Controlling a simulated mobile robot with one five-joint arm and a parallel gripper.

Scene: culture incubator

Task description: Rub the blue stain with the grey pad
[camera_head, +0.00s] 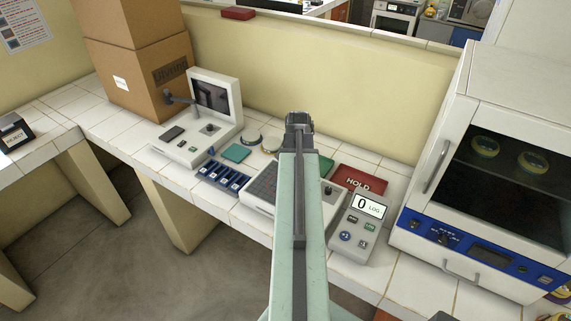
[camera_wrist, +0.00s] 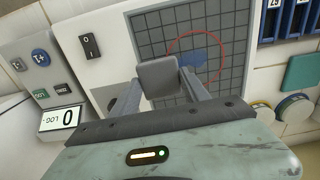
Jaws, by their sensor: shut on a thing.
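My gripper (camera_wrist: 158,92) is shut on the grey pad (camera_wrist: 158,77), which sits between the two fingertips in the wrist view. The blue stain (camera_wrist: 208,62) lies on a dark gridded plate (camera_wrist: 152,33), inside a thin red ring. The pad is just left of the stain in that view and may cover a little of its edge. I cannot tell whether the pad touches the plate. In the head view my arm hides the stain and part of the plate's device (camera_head: 258,203), and the gripper (camera_head: 298,118) shows only from behind.
A counter device reading 0 LOG (camera_head: 360,222) and a red HOLD tray (camera_head: 358,180) stand to the right, before the incubator (camera_head: 500,150). Left are a blue rack (camera_head: 220,178), a teal pad (camera_head: 236,153), round dishes (camera_head: 270,144), a screen device (camera_head: 212,100) and cardboard boxes (camera_head: 135,75).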

